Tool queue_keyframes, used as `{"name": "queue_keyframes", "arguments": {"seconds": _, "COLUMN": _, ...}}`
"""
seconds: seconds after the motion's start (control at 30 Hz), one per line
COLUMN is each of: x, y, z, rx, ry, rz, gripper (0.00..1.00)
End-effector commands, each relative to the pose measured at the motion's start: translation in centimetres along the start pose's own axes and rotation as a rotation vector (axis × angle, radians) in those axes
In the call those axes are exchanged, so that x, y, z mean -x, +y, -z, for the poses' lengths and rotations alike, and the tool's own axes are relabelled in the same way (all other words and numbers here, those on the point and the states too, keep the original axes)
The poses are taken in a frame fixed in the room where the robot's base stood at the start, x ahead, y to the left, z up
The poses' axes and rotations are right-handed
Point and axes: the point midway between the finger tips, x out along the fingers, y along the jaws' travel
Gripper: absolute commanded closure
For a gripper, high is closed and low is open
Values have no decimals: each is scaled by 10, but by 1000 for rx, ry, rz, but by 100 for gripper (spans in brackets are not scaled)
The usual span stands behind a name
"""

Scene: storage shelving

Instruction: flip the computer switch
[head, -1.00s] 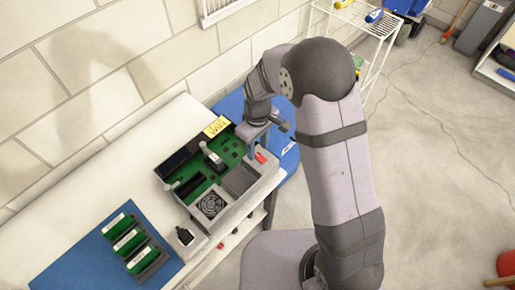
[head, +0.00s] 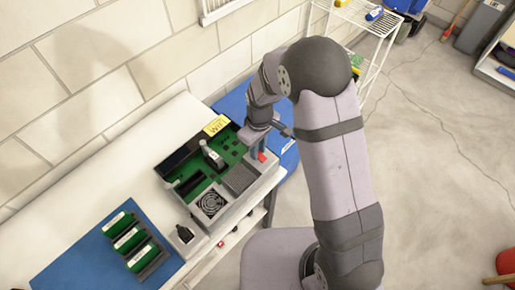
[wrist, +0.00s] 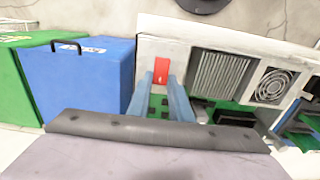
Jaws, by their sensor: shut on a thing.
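The computer (head: 232,208) is an open grey case with a green board, lying on the white table. Its red switch (head: 262,157) sits at the case's right end, and it also shows in the wrist view (wrist: 161,68). My gripper (head: 257,150) is at that end of the case. In the wrist view my gripper's two blue fingers (wrist: 161,80) stand on either side of the red switch, shut on it. The fingers partly cover the switch's surroundings.
A yellow WiFi label (head: 216,126) stands at the case's back. A fan (head: 210,204) and a grille (head: 240,179) lie beside the switch. A blue mat (head: 85,262) with green modules is at the left.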

Motion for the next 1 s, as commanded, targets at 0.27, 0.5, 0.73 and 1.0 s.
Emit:
{"name": "queue_keyframes", "arguments": {"seconds": 0.27, "x": 0, "y": 1, "z": -3, "rx": -2, "ry": 111, "rz": -3, "gripper": 100}}
{"name": "queue_keyframes", "arguments": {"seconds": 0.5, "x": 2, "y": 0, "z": -3, "rx": -1, "ry": 117, "rz": -3, "gripper": 100}}
{"name": "queue_keyframes", "arguments": {"seconds": 0.73, "x": 2, "y": 0, "z": -3, "rx": -1, "ry": 117, "rz": -3, "gripper": 62}}
{"name": "queue_keyframes", "arguments": {"seconds": 1.0, "x": 2, "y": 0, "z": -3, "rx": -1, "ry": 116, "rz": -2, "gripper": 62}}
